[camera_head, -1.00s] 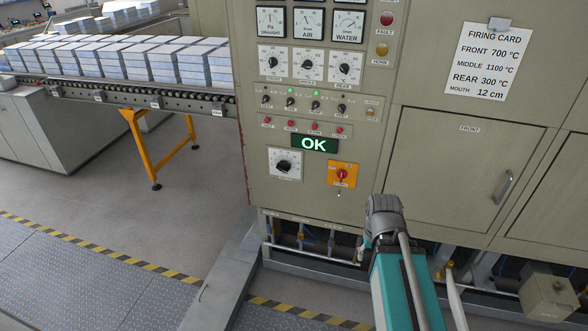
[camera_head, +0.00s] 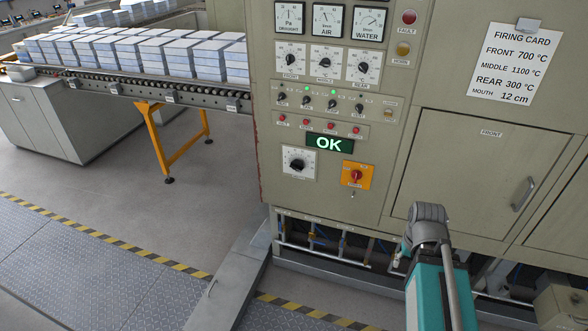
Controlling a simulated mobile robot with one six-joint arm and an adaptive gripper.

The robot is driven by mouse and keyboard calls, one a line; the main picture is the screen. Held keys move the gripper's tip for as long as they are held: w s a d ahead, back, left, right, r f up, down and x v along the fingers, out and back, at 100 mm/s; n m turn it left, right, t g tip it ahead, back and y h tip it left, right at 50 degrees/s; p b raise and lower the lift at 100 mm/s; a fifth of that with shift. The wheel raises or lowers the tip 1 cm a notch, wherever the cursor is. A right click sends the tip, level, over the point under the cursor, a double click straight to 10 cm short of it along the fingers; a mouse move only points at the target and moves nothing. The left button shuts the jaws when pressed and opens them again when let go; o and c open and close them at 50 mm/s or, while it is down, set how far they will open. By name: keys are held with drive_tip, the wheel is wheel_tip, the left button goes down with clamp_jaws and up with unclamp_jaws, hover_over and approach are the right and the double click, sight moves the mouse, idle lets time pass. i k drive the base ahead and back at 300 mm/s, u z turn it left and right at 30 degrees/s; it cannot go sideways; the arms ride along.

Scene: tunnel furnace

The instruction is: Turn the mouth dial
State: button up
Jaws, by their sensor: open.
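The furnace's control panel (camera_head: 270,130) faces me. A large black dial (camera_head: 297,164) on a white square plate sits at its lower left, below the green OK display (camera_head: 329,143). It seems to be the mouth dial, but its label and scale are too small to read. Three smaller dials marked front, middle and rear sit higher up. The firing card (camera_head: 515,62) at upper right reads mouth 12 cm. My arm rises at lower right, in front of the furnace's lower part, right of and below the dial. I cannot make out my gripper.
A red knob on an orange plate (camera_head: 357,176) is right of the large dial. Small knobs and red buttons are above it. Pipes run under the panel. A conveyor (camera_head: 150,92) with stacked pale blocks is at left. The floor left of the panel is open.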

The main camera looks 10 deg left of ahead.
sight(296, 164)
drive_tip(key=z, duration=0.05)
drive_tip(key=i, duration=1)
